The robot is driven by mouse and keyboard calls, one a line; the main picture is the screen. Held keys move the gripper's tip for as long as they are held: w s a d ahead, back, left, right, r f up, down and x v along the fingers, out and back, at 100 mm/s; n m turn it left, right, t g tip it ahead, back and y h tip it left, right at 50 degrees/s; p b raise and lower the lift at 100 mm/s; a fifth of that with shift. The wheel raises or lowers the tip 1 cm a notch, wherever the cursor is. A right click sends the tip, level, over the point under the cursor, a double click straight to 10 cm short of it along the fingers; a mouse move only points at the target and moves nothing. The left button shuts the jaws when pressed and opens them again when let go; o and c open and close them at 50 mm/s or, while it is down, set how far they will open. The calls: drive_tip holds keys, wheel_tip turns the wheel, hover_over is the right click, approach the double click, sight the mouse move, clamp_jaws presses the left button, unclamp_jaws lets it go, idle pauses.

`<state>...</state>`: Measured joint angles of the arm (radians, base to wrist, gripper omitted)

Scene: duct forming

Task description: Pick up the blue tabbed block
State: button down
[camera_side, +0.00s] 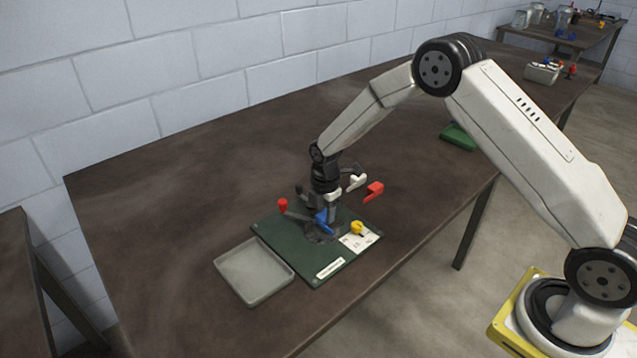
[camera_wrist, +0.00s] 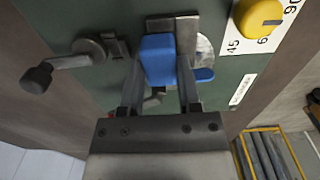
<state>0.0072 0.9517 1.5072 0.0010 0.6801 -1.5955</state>
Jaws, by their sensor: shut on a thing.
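The blue tabbed block (camera_side: 322,222) shows in the side view at the middle of the green board (camera_side: 283,243), just under my gripper. In the wrist view the blue tabbed block (camera_wrist: 158,60) lies between my two fingers, with its tab sticking out to the right beyond the right finger. My gripper (camera_wrist: 162,83) is shut on it; in the side view my gripper (camera_side: 327,207) points down over the board. The fingers hide part of the block's sides. I cannot tell whether the block touches the board.
A yellow knob (camera_side: 357,228) sits on a white dial plate at the board's right. A red-knobbed lever (camera_side: 283,205) stands at its left. A shallow grey tray (camera_side: 222,268) lies at front left. A red piece (camera_side: 374,190) is behind right. The table's left is clear.

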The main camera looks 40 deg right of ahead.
drive_tip(key=shift+r, duration=0.7)
drive_tip(key=s+r, duration=1.1)
drive_tip(key=s, duration=0.3)
drive_tip(key=shift+r, duration=0.1)
drive_tip(key=shift+a, duration=0.1)
